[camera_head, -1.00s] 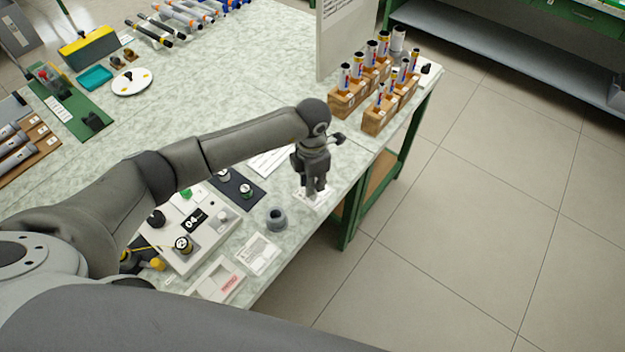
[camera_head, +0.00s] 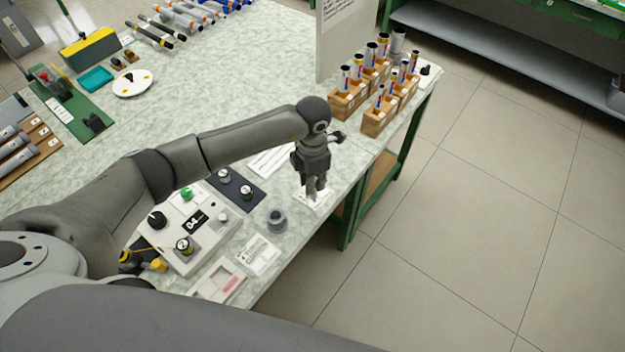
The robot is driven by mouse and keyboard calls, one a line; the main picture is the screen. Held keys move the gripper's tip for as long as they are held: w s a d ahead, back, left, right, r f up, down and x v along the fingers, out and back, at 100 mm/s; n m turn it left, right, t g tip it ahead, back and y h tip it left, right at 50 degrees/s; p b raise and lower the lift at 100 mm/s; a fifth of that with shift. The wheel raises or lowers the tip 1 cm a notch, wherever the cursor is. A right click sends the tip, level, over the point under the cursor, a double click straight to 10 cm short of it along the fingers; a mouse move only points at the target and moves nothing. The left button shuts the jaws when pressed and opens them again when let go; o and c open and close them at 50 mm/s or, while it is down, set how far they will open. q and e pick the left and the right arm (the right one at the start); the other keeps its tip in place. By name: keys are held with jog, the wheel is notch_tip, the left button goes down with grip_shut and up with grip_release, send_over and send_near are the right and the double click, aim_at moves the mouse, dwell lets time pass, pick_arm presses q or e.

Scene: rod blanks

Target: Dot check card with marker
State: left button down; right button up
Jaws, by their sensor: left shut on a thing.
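My left gripper (camera_head: 315,191) points down over the near table edge. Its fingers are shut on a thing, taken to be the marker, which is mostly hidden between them. A small white card (camera_head: 304,199) lies on the table directly under the fingertips and is partly covered by them. I cannot tell whether the held thing touches this card or whether it bears a dot. Another white printed card (camera_head: 259,255) lies farther left along the edge. My right gripper is not in view.
A grey round holder (camera_head: 277,218) stands left of the gripper. A white device (camera_head: 212,238) with knobs and a shallow tray (camera_head: 217,282) lie farther left. Wooden blocks (camera_head: 346,106) with several upright tubes stand at the back right, by a white panel (camera_head: 345,40).

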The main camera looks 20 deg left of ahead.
pick_arm(q)
jog(key=shift+r+p, duration=1.85)
jog(key=shift+r, duration=1.45)
